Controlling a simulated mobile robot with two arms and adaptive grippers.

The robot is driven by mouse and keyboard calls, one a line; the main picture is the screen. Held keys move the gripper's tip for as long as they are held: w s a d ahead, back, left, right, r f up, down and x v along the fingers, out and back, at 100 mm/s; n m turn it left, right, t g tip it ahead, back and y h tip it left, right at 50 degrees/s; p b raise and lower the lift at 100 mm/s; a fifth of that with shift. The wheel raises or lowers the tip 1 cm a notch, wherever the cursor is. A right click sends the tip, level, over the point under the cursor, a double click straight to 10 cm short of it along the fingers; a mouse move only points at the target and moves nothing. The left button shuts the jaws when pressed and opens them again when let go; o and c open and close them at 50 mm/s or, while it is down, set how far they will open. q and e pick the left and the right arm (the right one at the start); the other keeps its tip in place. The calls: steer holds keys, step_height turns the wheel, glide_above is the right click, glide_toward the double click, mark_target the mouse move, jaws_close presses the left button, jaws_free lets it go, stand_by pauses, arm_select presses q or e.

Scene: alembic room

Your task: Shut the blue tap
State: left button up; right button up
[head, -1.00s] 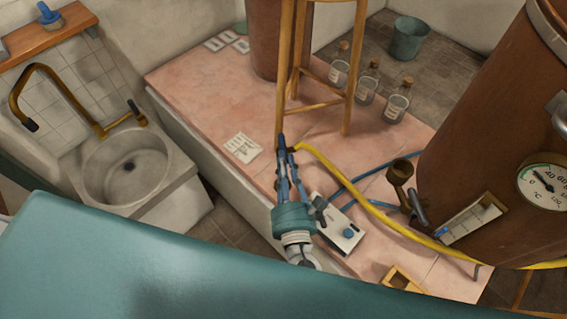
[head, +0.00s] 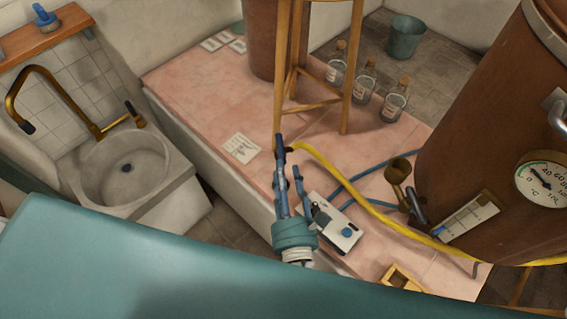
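A pale plate-like box (head: 325,207) lies on the pink tiled platform, with a round blue knob (head: 346,232) on its top. A dark grey piece (head: 319,215) beside the knob looks like a lever. I cannot tell for certain whether this is the blue tap, or whether it is open. My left gripper (head: 288,157) points away from me, just left of the box and partly in front of it. Its two blue-grey fingers are apart with nothing visible between them. One fingertip appears close to the yellow hose's end; contact is unclear. My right gripper is out of view.
A yellow hose (head: 375,212) and a blue hose (head: 350,187) cross the platform. A copper vessel (head: 470,130) with a dial stands right. A wooden stool (head: 347,95) stands behind my gripper. A teal surface (head: 120,265) fills the foreground. A stone sink (head: 115,185) is left.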

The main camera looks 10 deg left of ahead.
arm_select(q)
steer(key=v, duration=0.8)
steer(key=shift+s, duration=0.15)
steer(key=shift+d, duration=0.15)
